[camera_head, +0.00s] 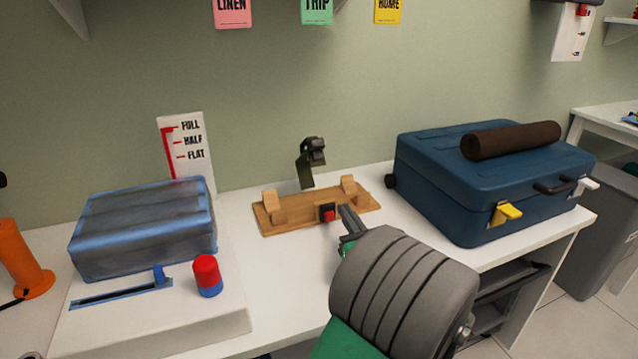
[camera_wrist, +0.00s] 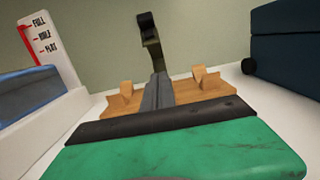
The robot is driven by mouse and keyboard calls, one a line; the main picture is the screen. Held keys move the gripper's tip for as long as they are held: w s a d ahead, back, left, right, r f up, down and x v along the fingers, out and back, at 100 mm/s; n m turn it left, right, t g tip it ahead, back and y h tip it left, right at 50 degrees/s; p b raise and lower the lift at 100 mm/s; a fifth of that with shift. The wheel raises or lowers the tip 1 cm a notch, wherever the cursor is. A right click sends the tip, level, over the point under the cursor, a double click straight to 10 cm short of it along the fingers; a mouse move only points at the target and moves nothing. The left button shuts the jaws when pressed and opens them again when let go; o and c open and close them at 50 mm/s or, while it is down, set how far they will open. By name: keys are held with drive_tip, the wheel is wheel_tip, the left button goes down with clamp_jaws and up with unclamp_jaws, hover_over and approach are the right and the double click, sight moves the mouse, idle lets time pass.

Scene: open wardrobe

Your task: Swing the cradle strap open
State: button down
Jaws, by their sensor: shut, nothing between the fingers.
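The wooden cradle (camera_head: 290,213) stands on the white worktop, with an upright wooden block near each end. Its dark strap (camera_head: 306,172) stands up behind the middle of the base, with a black buckle-like end at the top. The strap also shows in the wrist view (camera_wrist: 151,40), raised above the cradle (camera_wrist: 185,93). A small black block with a red face (camera_head: 328,213) sits on the front of the cradle. My gripper (camera_head: 347,218) is shut and empty, its tips close to the cradle's front right. In the wrist view its fingers (camera_wrist: 158,90) overlap the cradle's middle.
A blue suitcase (camera_head: 450,185) with a dark brown roll (camera_head: 511,140) on top stands to the right. On the left are a blue-edged grey packing bag (camera_head: 145,228), a red and blue knob (camera_head: 207,275) and a fill gauge card (camera_head: 187,150).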

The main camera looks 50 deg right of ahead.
sight(328, 203)
drive_tip(key=x, duration=0.6)
drive_tip(key=b+x, duration=0.1)
drive_tip(key=x, duration=0.2)
drive_tip(key=shift+w+a+f, duration=0.1)
drive_tip(key=shift+w+a, duration=0.1)
drive_tip(key=shift+a, duration=0.15)
drive_tip(key=shift+w+d+r, duration=0.25)
drive_tip(key=shift+w+r, duration=0.15)
drive_tip(key=shift+r, duration=0.2)
drive_tip(key=shift+w+d+r, duration=0.25)
drive_tip(key=shift+w+r, duration=0.15)
drive_tip(key=shift+r, duration=0.15)
drive_tip(key=shift+w+d+r, duration=0.25)
drive_tip(key=shift+w+r, duration=0.05)
drive_tip(key=shift+r, duration=0.2)
drive_tip(key=shift+r, duration=0.1)
